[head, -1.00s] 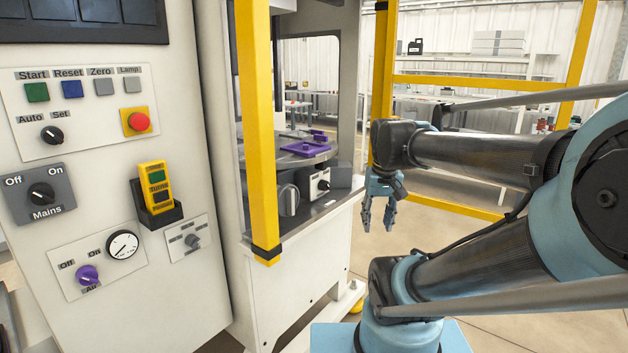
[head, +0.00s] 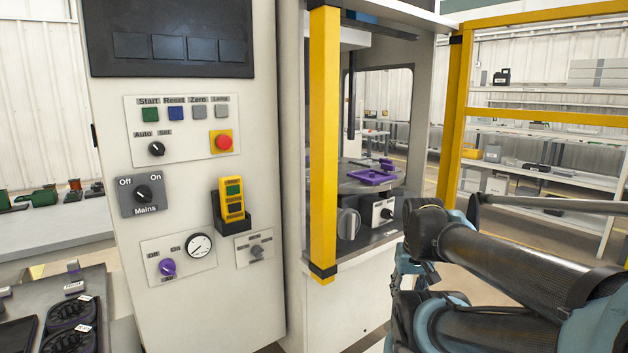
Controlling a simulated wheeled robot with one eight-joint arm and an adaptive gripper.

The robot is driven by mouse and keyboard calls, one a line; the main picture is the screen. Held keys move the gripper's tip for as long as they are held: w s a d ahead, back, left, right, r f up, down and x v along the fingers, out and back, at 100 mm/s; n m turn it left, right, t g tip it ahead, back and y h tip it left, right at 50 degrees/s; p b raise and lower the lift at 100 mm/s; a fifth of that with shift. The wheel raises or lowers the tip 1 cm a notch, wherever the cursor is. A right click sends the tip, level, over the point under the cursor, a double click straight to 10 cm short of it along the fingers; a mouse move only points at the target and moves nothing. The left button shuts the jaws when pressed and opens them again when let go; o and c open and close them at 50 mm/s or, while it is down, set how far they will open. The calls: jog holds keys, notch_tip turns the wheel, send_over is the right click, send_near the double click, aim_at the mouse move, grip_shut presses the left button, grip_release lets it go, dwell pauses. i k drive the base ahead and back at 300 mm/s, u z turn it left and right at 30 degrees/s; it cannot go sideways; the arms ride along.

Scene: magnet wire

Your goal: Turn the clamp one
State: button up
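No control in view carries a readable "clamp" label. Inside the machine bay on the right, a white box (head: 381,212) with a small black knob stands beside a large grey round knob (head: 348,223). A purple fixture (head: 372,176) sits on the grey round table behind them. On the cabinet front, a small plate with a grey knob (head: 257,251) has labels too small to read.
The white cabinet (head: 268,310) carries the Mains switch (head: 143,193), a red button (head: 224,142), a purple air knob (head: 168,268) and a yellow pendant (head: 232,200). A yellow post (head: 323,140) stands at the bay's front corner. A bench with black items (head: 72,312) is at lower left.

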aim_at(387, 167)
jog(key=u, duration=1.3)
jog(key=k, duration=1.1)
jog(key=z, duration=0.95)
jog(key=i, duration=1.05)
